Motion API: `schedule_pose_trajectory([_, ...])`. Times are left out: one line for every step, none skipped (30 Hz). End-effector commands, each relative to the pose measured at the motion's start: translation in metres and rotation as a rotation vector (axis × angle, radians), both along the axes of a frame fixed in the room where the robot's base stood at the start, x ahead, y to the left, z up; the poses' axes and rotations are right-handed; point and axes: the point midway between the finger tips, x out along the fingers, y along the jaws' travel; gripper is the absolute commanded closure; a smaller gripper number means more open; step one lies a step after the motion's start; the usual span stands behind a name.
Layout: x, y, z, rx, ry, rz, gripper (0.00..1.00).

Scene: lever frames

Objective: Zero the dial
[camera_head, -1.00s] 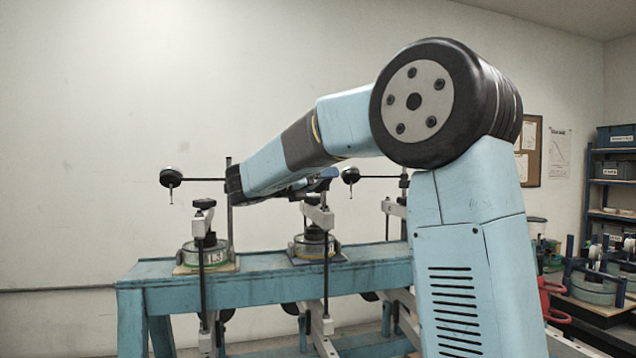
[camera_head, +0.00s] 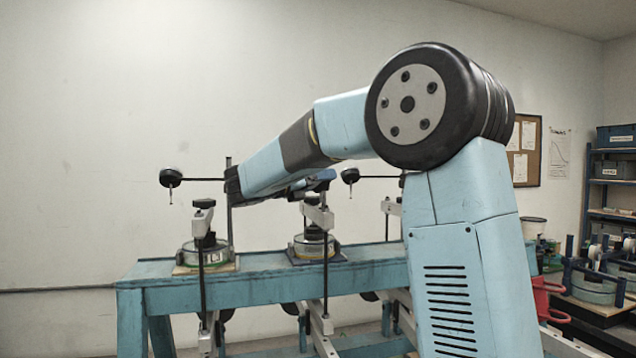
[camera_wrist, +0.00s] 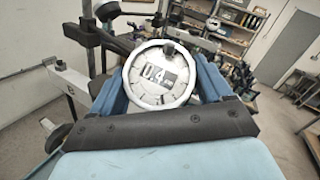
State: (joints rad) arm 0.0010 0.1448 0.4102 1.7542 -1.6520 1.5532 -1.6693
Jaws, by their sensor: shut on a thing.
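A needle cannot be made out. In the head view my gripper (camera_head: 318,183) is mostly hidden behind my forearm, close to a black-backed indicator (camera_head: 350,175) on a horizontal rod, apparently the same dial. Another such indicator (camera_head: 171,177) stands free at the left.
The blue bench (camera_head: 270,287) carries lever frames with weighted posts, one at the left (camera_head: 203,225) and one in the middle (camera_head: 318,218). A pale lever arm (camera_wrist: 70,85) lies left of the dial in the wrist view. Shelves (camera_head: 612,170) stand at the right.

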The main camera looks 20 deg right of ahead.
Motion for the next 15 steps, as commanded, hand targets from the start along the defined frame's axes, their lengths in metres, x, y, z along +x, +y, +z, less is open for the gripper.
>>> schedule_pose_trajectory([0.0018, 0.0015, -0.0016, 0.0, -0.021, -0.022, 0.52])
schedule_pose_trajectory([0.0021, 0.0017, -0.0017, -0.001, -0.04, -0.04, 0.52])
schedule_pose_trajectory([0.0024, 0.0016, -0.0014, -0.001, -0.067, -0.066, 0.52])
schedule_pose_trajectory([0.0027, 0.0024, -0.0019, -0.001, -0.088, -0.085, 0.52])
schedule_pose_trajectory([0.003, 0.002, -0.002, -0.001, -0.107, -0.106, 0.52])
schedule_pose_trajectory([0.0032, 0.0023, -0.0015, -0.001, -0.136, -0.132, 0.52])
schedule_pose_trajectory([0.0035, 0.0024, -0.0017, -0.001, -0.156, -0.15, 0.52])
schedule_pose_trajectory([0.0035, 0.0019, -0.002, -0.002, -0.173, -0.169, 0.52])
schedule_pose_trajectory([0.0035, 0.0023, -0.0014, -0.001, -0.196, -0.189, 0.52])
schedule_pose_trajectory([0.0036, 0.0021, -0.0013, -0.001, -0.211, -0.204, 0.52])
schedule_pose_trajectory([0.0036, 0.0016, -0.0016, -0.001, -0.225, -0.217, 0.52])
schedule_pose_trajectory([0.0037, 0.0017, -0.0017, -0.002, -0.238, -0.232, 0.52])
schedule_pose_trajectory([0.0037, 0.0021, -0.0015, -0.001, -0.248, -0.239, 0.52])
schedule_pose_trajectory([0.0035, 0.0021, -0.0012, -0.001, -0.256, -0.245, 0.52])
schedule_pose_trajectory([0.0032, 0.0019, -0.0011, -0.002, -0.262, -0.252, 0.52])
